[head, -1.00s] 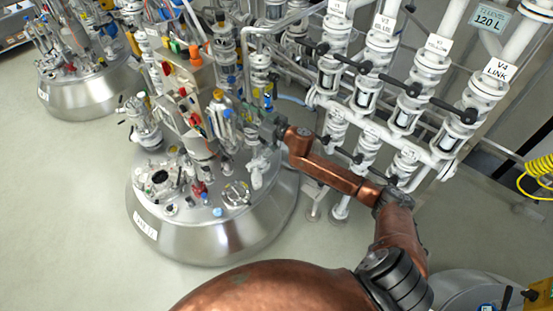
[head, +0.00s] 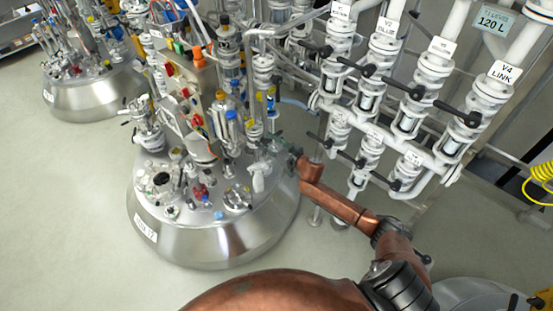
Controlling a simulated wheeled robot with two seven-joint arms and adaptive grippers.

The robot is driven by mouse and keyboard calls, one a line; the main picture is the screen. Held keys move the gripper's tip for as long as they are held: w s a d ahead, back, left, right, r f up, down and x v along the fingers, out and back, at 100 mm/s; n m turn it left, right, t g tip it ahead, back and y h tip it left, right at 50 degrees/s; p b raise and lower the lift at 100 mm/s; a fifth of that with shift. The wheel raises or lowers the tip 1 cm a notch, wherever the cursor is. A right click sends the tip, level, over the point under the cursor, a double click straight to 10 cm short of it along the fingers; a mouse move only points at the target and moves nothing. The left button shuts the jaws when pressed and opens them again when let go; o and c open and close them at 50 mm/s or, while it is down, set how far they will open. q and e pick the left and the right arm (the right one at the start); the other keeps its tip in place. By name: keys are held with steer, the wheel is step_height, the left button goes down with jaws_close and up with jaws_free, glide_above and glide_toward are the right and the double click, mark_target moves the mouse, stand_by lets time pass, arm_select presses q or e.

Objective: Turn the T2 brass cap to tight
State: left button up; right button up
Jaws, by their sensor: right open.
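A steel reactor vessel (head: 215,243) stands left of centre, with a small white label on its front left whose text is too small to read surely. Its lid is crowded with fittings, caps and tubes. I cannot make out a brass cap on it for certain. My copper right arm reaches in from the lower right. My right gripper (head: 271,147) is at the right side of the lid, among the fittings; it is small and dark, open, and its fingertips are hard to see. My left gripper is not in view.
A rack of white pipes and valves with black handles (head: 417,92) stands right of the vessel, close to my right arm. A second steel vessel (head: 95,98) stands at the far left. The floor (head: 65,220) at the left is clear.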

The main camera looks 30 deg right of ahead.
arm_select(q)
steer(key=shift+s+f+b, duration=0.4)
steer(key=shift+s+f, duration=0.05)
arm_select(e)
steer(key=s+d+f+h, duration=0.1)
steer(key=s+d+f, duration=0.2)
steer(key=f, duration=0.6)
steer(key=shift+m+g, duration=0.3)
steer(key=shift+g, duration=0.1)
